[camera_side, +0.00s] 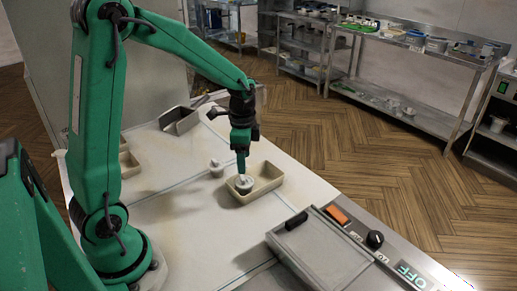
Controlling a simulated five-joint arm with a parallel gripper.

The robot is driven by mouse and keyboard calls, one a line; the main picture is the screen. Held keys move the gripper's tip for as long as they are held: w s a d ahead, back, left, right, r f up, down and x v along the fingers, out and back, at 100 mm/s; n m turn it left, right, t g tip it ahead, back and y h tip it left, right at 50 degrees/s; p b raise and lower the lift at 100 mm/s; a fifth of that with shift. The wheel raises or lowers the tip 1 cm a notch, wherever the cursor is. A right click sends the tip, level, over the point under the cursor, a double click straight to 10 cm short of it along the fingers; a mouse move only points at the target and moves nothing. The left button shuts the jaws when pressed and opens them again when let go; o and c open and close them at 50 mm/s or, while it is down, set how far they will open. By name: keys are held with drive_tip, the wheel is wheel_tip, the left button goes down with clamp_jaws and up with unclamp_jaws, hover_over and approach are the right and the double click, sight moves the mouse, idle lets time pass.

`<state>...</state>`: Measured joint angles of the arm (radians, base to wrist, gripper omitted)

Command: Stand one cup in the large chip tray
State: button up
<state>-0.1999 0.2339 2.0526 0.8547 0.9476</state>
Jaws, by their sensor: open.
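A beige open tray (268,185) lies on the pale worktop to the right of its middle. A small whitish cup (245,185) is inside the tray near its left end and looks roughly upright. My gripper (241,172) points down directly over this cup. Its jaws are open, and the fingertips are at or just above the cup's top; contact is too small to tell. A second whitish cup (216,168) stands on the worktop just left of the tray, apart from it.
More beige trays (128,163) stand at the left, partly hidden behind my arm. A dark metal container (179,121) sits at the back. A lidded fryer unit (318,252) with a control panel fills the front right. The worktop left of the cups is clear.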

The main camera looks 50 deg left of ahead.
drive_tip(key=shift+r, duration=1.9)
drive_tip(key=s+d+r+n+t, duration=0.2)
drive_tip(key=s+d+r+n, duration=0.1)
drive_tip(key=s, duration=0.4)
drive_tip(key=s+d+r+n+t, duration=0.3)
drive_tip(key=s+d+r+n, duration=0.1)
drive_tip(key=s+r, duration=0.3)
drive_tip(key=shift+s+d+n+t, duration=0.3)
drive_tip(key=shift+s+n, duration=0.25)
drive_tip(key=shift+n, duration=0.25)
